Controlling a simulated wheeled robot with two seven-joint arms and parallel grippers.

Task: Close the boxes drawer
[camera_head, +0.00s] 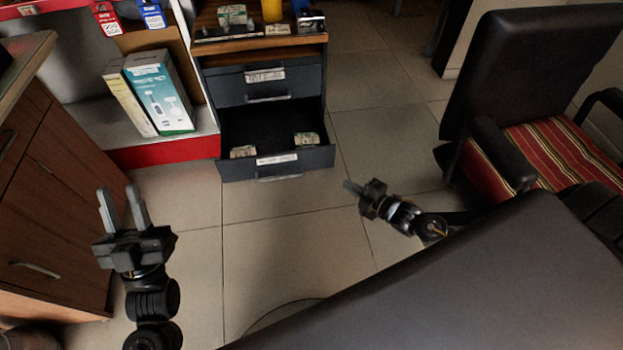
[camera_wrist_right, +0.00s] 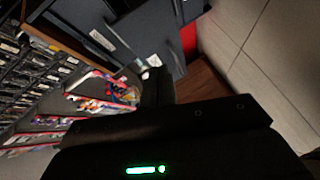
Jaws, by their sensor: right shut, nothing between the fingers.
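The boxes drawer (camera_head: 230,168) is the lower drawer of a dark cabinet at the top middle of the head view. It is pulled out, with a labelled front and a bar handle (camera_head: 278,177). Two small boxes, a left one (camera_head: 243,151) and a right one (camera_head: 306,139), lie inside near its front. My left gripper (camera_head: 122,208) is open and empty at the lower left, apart from the drawer. My right gripper (camera_head: 352,187) is shut and empty, to the right of and nearer than the drawer front. The right wrist view shows its dark fingers (camera_wrist_right: 158,87) with the tilted cabinet beyond.
The upper drawer (camera_head: 230,88) is shut. A wooden cabinet (camera_head: 60,190) stands at left, and a shelf with a white-green box (camera_head: 160,92) is beside the drawers. A black chair (camera_head: 530,75) stands at right. Tiled floor (camera_head: 270,240) in front of the drawer is clear.

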